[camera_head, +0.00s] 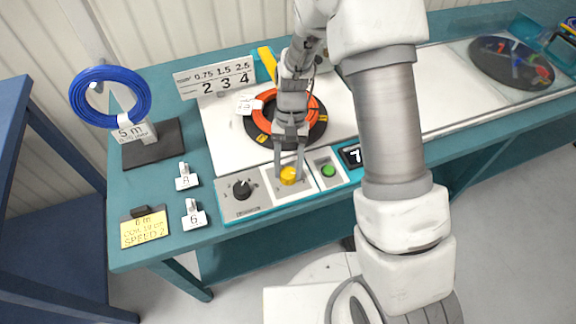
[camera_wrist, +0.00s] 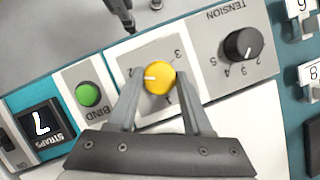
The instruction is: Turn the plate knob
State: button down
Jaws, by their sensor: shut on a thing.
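The yellow plate knob (camera_head: 288,176) sits on a white square panel in the middle of the control strip at the table's front edge. In the wrist view the yellow knob (camera_wrist: 160,78) shows a white pointer mark directed to the left, with a few digits printed around it. My gripper (camera_head: 288,167) reaches down from above with one finger on each side of the knob. In the wrist view my gripper (camera_wrist: 159,88) is shut on the knob's sides. Part of the scale is hidden behind the fingers.
A black tension knob (camera_head: 242,188) is left of the yellow knob, and a green bind button (camera_head: 328,171) is right of it. A black reel with orange cable (camera_head: 314,132) lies behind my gripper. A yellow note (camera_head: 145,229) lies at the table's left front.

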jog(key=shift+m, duration=0.4)
jog(key=shift+c, duration=1.6)
grip_release()
jog(key=p+v, duration=0.1)
jog(key=v, duration=1.6)
jog(key=shift+d+r+p, duration=0.25)
jog(key=shift+r+p, duration=0.05)
